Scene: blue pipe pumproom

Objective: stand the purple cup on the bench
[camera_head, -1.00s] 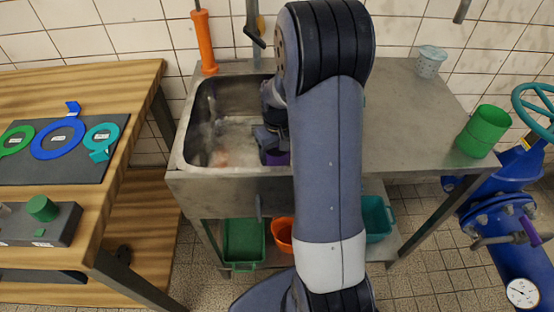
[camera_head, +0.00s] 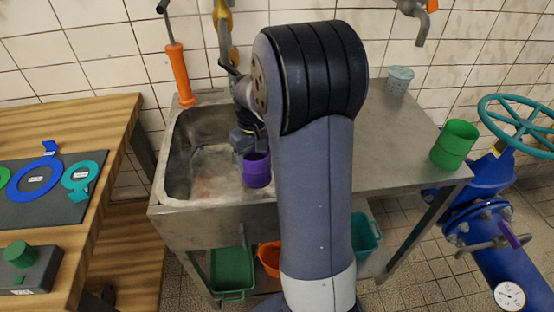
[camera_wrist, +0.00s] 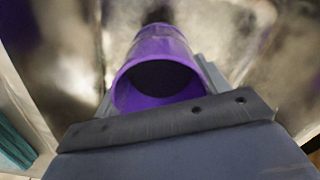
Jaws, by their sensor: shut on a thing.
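The purple cup (camera_head: 257,172) is in my gripper (camera_head: 250,148), over the right part of the sink basin (camera_head: 196,172) in the head view. It looks roughly upright, its open mouth upward. In the wrist view the cup (camera_wrist: 158,62) fills the middle, with its dark open mouth toward the camera. My gripper (camera_wrist: 185,85) is shut on it, though its fingers are largely hidden. The steel bench (camera_head: 395,150) holds the basin at its left and has a flat top at its right. My arm hides part of the bench between them.
On the bench's right stand a green cup (camera_head: 455,144) and, at the back, a pale blue cup (camera_head: 399,80). The flat top between them is clear. Blue pipework with a teal handwheel (camera_head: 530,120) stands right. A wooden table (camera_head: 110,125) stands left.

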